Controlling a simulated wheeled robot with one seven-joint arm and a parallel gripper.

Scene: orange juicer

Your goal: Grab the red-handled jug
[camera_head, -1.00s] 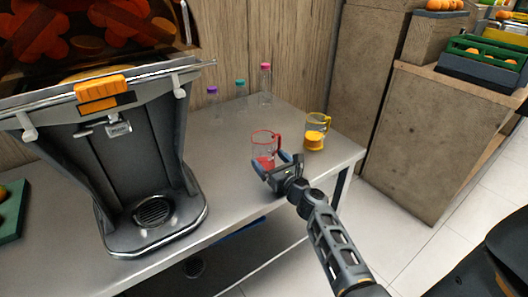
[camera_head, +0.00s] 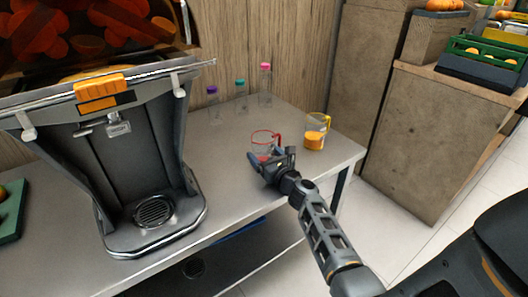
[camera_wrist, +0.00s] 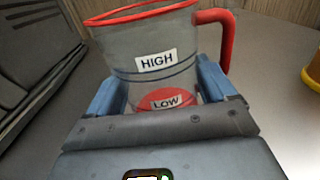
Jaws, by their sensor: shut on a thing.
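The red-handled jug (camera_head: 264,140) stands on the steel table, clear-walled with a red rim. In the wrist view the jug (camera_wrist: 150,45) fills the upper middle, with labels HIGH and LOW, a red patch low down and its red handle at the right. My gripper (camera_head: 268,164) is in front of the jug, and its blue fingers (camera_wrist: 165,90) lie on both sides of the jug's lower body, shut on it. The gripper hides the jug's lower part in the head view.
A yellow-handled jug (camera_head: 315,132) with orange contents stands to the right on the table (camera_head: 232,180). Several capped bottles (camera_head: 240,95) stand behind. The large juicer (camera_head: 140,170) is at the left, with free tabletop between it and the jug.

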